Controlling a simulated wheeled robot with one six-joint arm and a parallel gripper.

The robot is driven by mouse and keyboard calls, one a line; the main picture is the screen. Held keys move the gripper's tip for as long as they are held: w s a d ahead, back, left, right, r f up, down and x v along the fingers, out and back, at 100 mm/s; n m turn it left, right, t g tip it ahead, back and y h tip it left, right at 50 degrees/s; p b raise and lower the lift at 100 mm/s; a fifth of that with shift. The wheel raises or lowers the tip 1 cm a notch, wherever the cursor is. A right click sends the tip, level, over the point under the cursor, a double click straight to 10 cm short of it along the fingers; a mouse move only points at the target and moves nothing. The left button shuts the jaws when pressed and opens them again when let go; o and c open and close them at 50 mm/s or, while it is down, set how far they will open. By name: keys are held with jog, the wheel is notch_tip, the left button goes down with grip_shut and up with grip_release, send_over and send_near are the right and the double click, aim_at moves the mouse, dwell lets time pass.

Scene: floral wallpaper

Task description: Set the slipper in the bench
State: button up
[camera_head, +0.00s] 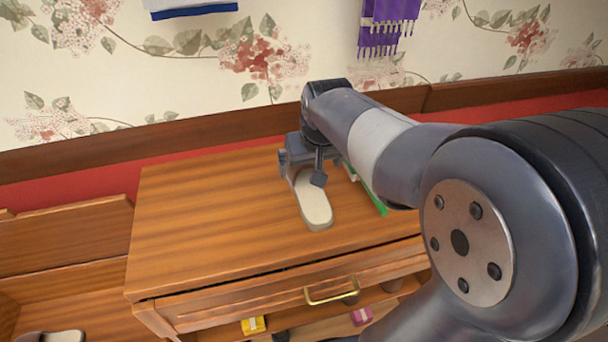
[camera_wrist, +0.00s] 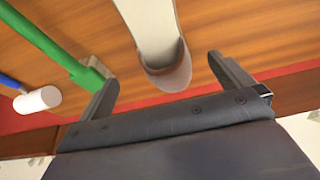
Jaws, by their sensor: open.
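A pale slipper (camera_head: 316,208) lies on top of the wooden cabinet (camera_head: 205,215), its near end toward the drawer side. My gripper (camera_head: 300,168) is over the far part of the slipper and partly hides it. In the wrist view the slipper (camera_wrist: 155,35) reaches in between the two spread fingers of my gripper (camera_wrist: 162,70). The fingers stand apart on either side of its rounded grey end, with gaps showing. The wooden bench (camera_head: 65,240) is at the left, only partly in view.
A green-handled object (camera_head: 373,198) lies just right of the slipper. A white cylinder (camera_wrist: 37,99) shows beside it in the wrist view. Another slipper (camera_head: 62,337) is at the lower left. The cabinet has a brass-handled drawer (camera_head: 331,290). Its left top is clear. The wall stands behind.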

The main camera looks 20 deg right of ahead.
aim_at(304, 173)
jog(key=x, duration=0.2)
jog(key=shift+w+f, duration=0.2)
jog(key=shift+f, duration=0.1)
jog(key=x, duration=0.2)
jog(key=w+b+x, duration=0.1)
jog(key=x, duration=0.2)
jog(key=shift+a+r, duration=0.15)
jog(key=shift+a, duration=0.05)
jog(key=shift+c, duration=0.6)
jog(key=c, duration=1.1)
jog(key=shift+o, duration=0.2)
jog(key=shift+r, duration=0.1)
